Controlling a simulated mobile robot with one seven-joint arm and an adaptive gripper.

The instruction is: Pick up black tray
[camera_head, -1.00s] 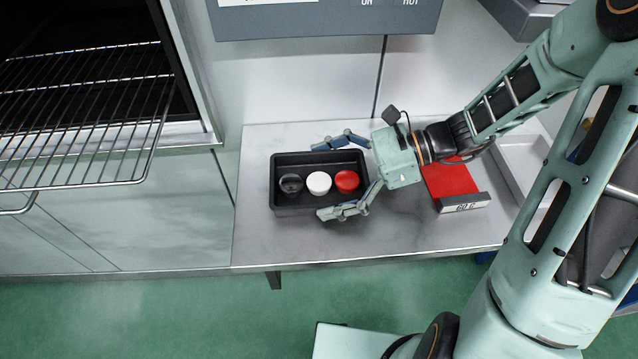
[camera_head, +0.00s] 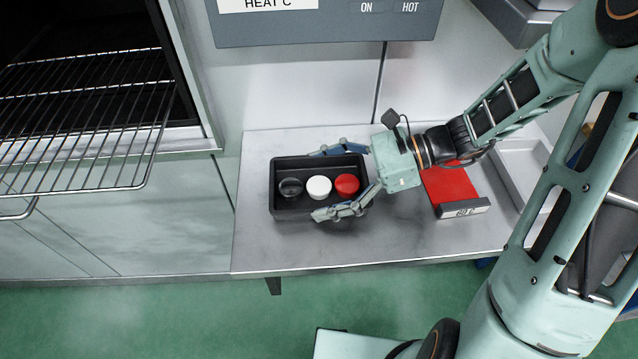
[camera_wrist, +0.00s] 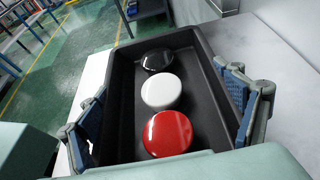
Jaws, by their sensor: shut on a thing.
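The black tray (camera_head: 281,211) is a rectangular tray on the pale counter, holding a black, a white and a red round piece in a row. My gripper (camera_head: 330,181) reaches in from the right with one finger at the tray's far wall and one at its near wall. In the wrist view, the tray (camera_wrist: 119,112) lies between the two blue-padded fingers (camera_wrist: 168,112), which press on its outer sides. The gripper is shut on the tray. I cannot tell whether the tray's underside touches the counter.
A wire rack (camera_head: 80,130) juts from an open oven at left. A grey control panel (camera_head: 325,28) is above. The counter front (camera_head: 390,235) is clear.

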